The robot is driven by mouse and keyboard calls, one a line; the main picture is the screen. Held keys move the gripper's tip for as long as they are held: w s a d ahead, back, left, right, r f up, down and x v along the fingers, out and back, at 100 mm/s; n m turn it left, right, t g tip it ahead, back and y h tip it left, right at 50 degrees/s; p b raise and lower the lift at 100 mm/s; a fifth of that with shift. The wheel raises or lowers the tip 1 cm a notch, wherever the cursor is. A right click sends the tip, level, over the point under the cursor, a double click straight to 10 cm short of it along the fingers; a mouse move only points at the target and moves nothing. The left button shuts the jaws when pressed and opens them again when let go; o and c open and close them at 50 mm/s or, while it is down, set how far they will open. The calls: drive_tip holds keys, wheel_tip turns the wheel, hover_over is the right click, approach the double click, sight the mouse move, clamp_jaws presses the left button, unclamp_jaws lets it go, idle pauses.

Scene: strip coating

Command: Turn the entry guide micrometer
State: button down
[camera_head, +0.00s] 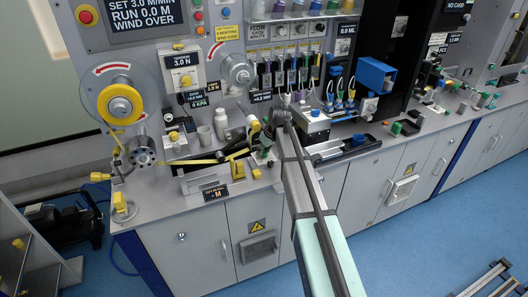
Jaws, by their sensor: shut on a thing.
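My arm reaches up from the bottom of the picture to the bench, its dark wrist over the middle of the worktop. My gripper (263,152) points down beside the dark parts at the right end of the yellow strip (190,161). It is small and partly hidden by my wrist. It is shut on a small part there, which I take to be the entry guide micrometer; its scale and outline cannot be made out. A small display (215,192) reading "- M" stands at the bench front, left of my gripper.
A yellow-hubbed reel (120,104) and a metal roller (141,150) stand at the left. A white bottle (221,123) and grey cup (204,135) stand behind the strip.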

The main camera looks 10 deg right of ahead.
drive_tip(key=shift+n, duration=0.4)
drive_tip(key=c, duration=0.8)
unclamp_jaws()
drive_tip(key=v, duration=1.2)
drive_tip(key=shift+w+d, duration=0.15)
